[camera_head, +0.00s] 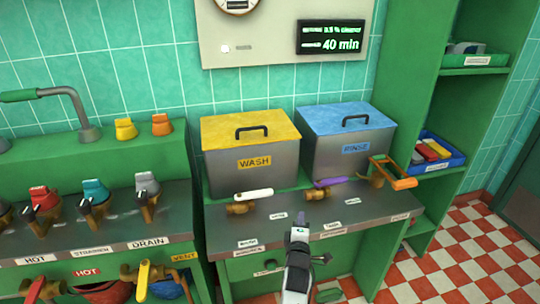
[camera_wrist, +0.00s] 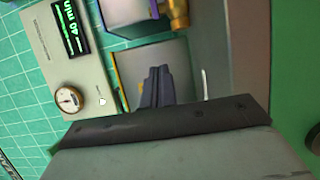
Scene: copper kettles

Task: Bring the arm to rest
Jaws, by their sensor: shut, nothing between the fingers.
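My gripper (camera_head: 300,218) is in front of the wash and rinse counter in the head view, its tip overlapping the counter's front part. The arm comes up from the bottom edge. In the wrist view the dark fingers (camera_wrist: 156,86) are together, with nothing between them. Whether the tip touches the counter cannot be told.
The wash tank (camera_head: 252,168) with yellow lid and rinse tank (camera_head: 346,150) with blue lid stand behind. Valves with a white handle (camera_head: 253,194), a purple handle (camera_head: 330,183) and an orange handle (camera_head: 393,172) line the counter. Checkered floor (camera_head: 455,255) is open at right.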

